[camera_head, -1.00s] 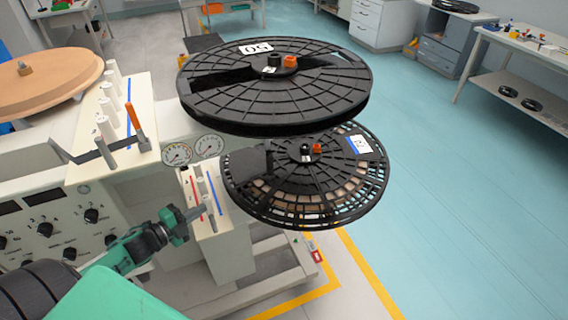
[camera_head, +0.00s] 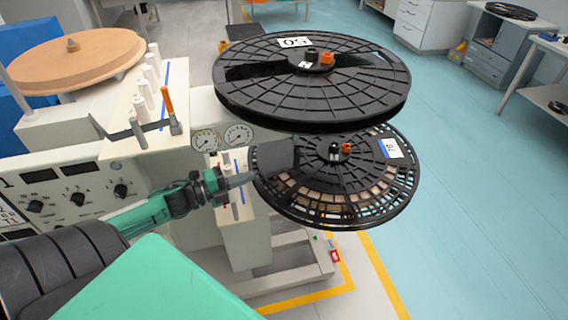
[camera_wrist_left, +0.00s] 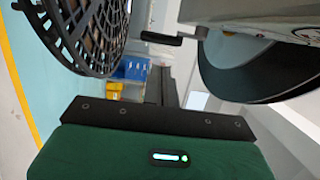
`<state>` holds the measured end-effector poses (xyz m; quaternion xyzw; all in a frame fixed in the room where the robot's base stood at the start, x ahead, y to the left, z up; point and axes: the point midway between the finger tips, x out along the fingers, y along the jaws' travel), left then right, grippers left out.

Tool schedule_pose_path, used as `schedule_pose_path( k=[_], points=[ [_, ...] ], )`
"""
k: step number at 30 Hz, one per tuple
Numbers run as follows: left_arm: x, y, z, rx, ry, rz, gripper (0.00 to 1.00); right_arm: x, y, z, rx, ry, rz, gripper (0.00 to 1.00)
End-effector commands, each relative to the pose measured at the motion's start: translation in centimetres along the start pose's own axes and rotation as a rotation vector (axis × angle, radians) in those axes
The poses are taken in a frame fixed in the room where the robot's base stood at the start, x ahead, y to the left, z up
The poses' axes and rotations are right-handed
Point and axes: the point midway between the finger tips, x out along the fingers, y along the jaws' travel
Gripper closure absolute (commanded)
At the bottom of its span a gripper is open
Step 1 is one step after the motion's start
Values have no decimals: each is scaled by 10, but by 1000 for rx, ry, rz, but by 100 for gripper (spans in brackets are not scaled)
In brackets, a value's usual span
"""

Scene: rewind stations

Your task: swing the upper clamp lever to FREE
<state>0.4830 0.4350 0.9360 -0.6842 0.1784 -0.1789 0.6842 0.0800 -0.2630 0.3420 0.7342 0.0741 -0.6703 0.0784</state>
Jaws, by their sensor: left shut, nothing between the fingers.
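An orange-tipped lever (camera_head: 168,104) stands on the upper cream panel, joined to a dark bar. I cannot tell for sure whether it is the upper clamp lever, and no FREE mark is readable. My left gripper (camera_head: 246,179) is shut and empty, beside the lower panel (camera_head: 235,212) with coloured stripes and at the left edge of the lower black reel (camera_head: 340,205). Whether it touches anything is unclear. In the left wrist view, the dark fingers (camera_wrist_left: 168,85) point away, and a short dark lever (camera_wrist_left: 162,38) juts from a pale housing. My right gripper is out of view.
The upper black reel (camera_head: 310,95) overhangs the lower one. Two gauges (camera_head: 222,137) and a console with knobs (camera_head: 79,199) are at the left. A tan disc (camera_head: 75,62) stands behind. The blue-green floor (camera_head: 490,210) at right is clear.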

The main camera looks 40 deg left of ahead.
Motion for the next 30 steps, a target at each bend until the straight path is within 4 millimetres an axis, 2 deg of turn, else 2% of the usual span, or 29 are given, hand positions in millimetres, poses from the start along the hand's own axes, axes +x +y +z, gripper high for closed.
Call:
schedule_pose_path(
  k=[24, 30],
  points=[
    [98, -3, 0, 0, -1, -2, 100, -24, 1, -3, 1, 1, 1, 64],
    [115, -2, 0, 0, -1, 0, 100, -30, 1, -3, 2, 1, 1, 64]
  ],
)
